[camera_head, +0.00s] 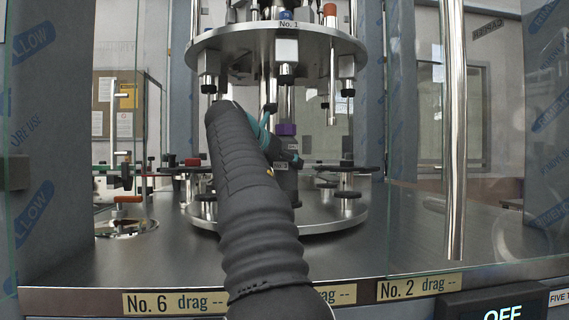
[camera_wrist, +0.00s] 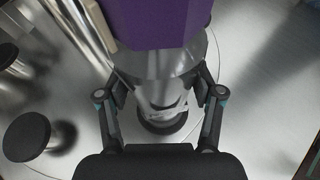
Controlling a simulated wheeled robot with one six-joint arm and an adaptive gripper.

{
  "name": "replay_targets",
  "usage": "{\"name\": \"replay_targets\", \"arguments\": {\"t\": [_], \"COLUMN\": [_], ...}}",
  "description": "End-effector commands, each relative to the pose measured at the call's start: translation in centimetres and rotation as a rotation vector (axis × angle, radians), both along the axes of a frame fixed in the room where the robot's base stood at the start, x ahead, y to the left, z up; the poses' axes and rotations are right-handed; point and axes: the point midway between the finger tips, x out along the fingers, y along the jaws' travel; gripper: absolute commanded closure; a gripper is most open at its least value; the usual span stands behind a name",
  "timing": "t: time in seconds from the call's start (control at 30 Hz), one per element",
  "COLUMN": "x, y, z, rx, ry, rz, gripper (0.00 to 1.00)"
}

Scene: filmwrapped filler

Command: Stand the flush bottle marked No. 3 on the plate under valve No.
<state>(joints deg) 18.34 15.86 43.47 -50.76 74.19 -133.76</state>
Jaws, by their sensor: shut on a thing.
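My gripper (camera_wrist: 162,98) is shut on the bottle, one finger on each side. In the head view my gripper (camera_head: 268,132) is mostly hidden behind my arm. The upper valve ring (camera_head: 270,40) carries a front label No. 1; valves hang below it. I cannot tell whether the bottle rests on a plate.
Black-topped pads on short posts (camera_head: 348,194) stand around the round lower base (camera_head: 335,216). One pad (camera_wrist: 27,135) is left of my gripper. A vertical metal bar (camera_head: 455,150) stands at the right front. Red-topped fittings (camera_head: 129,199) are at the left. The right deck is clear.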

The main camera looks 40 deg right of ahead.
Motion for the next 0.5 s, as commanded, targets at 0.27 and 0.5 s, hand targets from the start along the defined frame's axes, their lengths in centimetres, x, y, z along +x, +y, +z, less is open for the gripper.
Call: {"name": "replay_targets", "arguments": {"t": [0.27,0.5], "x": [-0.08,-0.06], "y": [0.01,0.02], "z": [-0.01,-0.21], "rx": [-0.002,-0.002], "ry": [-0.003,-0.001], "rz": [0.000,0.000], "gripper": [1.00,1.00]}}
